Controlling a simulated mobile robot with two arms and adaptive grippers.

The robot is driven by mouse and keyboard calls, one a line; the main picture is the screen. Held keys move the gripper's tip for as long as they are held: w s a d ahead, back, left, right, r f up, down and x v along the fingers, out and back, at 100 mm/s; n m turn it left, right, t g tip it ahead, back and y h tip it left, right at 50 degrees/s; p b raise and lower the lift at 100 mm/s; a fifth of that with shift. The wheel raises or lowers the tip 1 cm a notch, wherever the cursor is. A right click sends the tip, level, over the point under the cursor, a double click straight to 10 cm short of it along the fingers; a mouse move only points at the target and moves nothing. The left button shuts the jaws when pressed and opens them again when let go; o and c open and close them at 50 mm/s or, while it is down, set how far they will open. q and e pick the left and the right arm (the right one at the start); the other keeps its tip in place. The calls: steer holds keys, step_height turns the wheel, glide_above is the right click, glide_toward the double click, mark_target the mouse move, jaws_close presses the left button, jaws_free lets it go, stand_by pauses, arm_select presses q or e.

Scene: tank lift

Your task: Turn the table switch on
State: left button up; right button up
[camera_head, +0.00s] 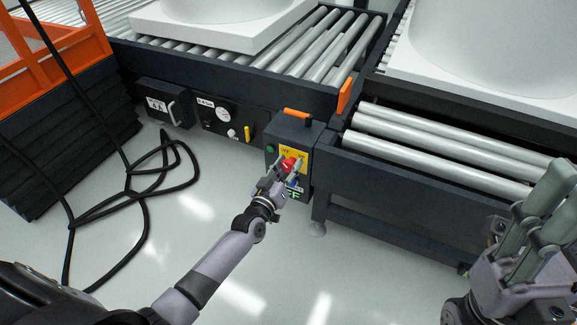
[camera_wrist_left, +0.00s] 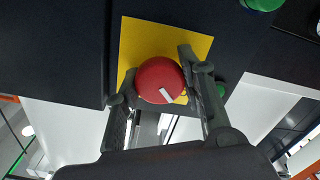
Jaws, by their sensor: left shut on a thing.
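The table switch is a round red knob on a yellow plate (camera_head: 303,154) on the front of a dark control box (camera_head: 283,132). In the left wrist view the red knob (camera_wrist_left: 160,80) has a white mark pointing to the lower right. My left gripper (camera_head: 278,171) is shut on the red knob, with one finger on each side of it in the left wrist view (camera_wrist_left: 158,90). In the head view the gripper partly hides the knob. My right gripper (camera_head: 545,215) is at the right edge, away from the switch; its opening is unclear.
Roller conveyors (camera_head: 435,135) with large white tanks (camera_head: 225,22) on them stand behind the box. A panel with a gauge (camera_head: 222,114) is left of it. Black cables (camera_head: 130,200) lie on the floor beside an orange-framed lift (camera_head: 55,60). The front floor is clear.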

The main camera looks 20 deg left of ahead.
arm_select(q)
steer(key=c, duration=0.4)
